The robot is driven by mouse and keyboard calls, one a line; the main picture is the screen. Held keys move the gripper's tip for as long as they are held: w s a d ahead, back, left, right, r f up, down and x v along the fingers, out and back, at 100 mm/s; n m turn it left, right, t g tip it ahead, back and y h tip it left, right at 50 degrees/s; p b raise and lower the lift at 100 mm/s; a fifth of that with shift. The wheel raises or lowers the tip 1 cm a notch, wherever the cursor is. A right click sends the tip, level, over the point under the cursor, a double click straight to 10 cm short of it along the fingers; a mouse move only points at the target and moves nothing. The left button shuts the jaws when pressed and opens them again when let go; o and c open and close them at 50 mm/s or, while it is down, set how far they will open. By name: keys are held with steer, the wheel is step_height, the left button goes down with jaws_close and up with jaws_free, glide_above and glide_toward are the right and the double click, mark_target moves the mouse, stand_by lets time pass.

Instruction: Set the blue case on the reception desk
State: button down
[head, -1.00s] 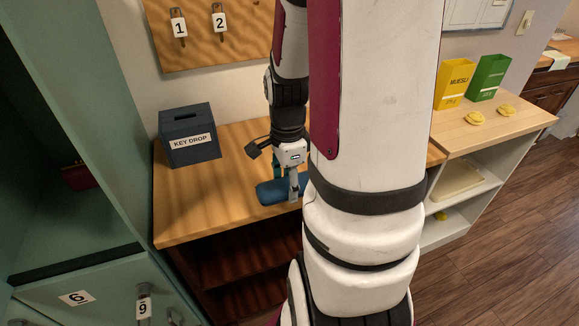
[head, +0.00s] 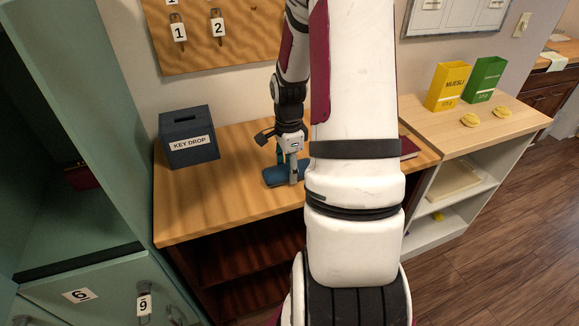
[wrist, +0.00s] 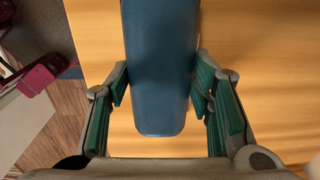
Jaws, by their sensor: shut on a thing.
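The blue case (head: 277,177) is at the wooden desk top (head: 210,210), in front of and to the right of the key drop box. It is at or very close to the surface; I cannot tell if it touches. In the wrist view the blue case (wrist: 160,65) runs lengthwise between the two green-padded fingers of my gripper (wrist: 161,85). My gripper (head: 288,172) points down and is shut on the case. Its far end is cut off by the wrist view's top edge.
A dark key drop box (head: 188,137) stands at the desk's back left. A dark red book (head: 409,148) lies right of my arm. A yellow box (head: 447,87), a green box (head: 486,80) and two yellow items stand on the right shelf unit. The desk's front left is clear.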

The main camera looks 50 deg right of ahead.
steer(key=shift+f, duration=0.15)
steer(key=c, duration=0.8)
jaws_free()
steer(key=shift+o, duration=0.2)
step_height(320, 180, up, 12)
steer(key=b, duration=0.1)
steer(key=w+a+r+n+t+h, duration=0.1)
steer(key=a+r+n, duration=0.65)
steer(key=a, duration=0.35)
steer(key=s+a+r+n+t, duration=0.1)
steer(key=s+a+r+n, duration=0.1)
steer(key=a+n, duration=0.3)
steer(key=s+a+r+n+t, duration=0.1)
steer(key=s+a+r+n, duration=0.1)
steer(key=s+a+n, duration=0.2)
steer(key=s+a+r+n+t+y, duration=0.1)
steer(key=s+a+n, duration=0.3)
steer(key=a+n, duration=0.4)
steer(key=shift+a+r+t, duration=0.6)
steer(key=shift+a+r, duration=0.05)
steer(key=shift+r, duration=0.25)
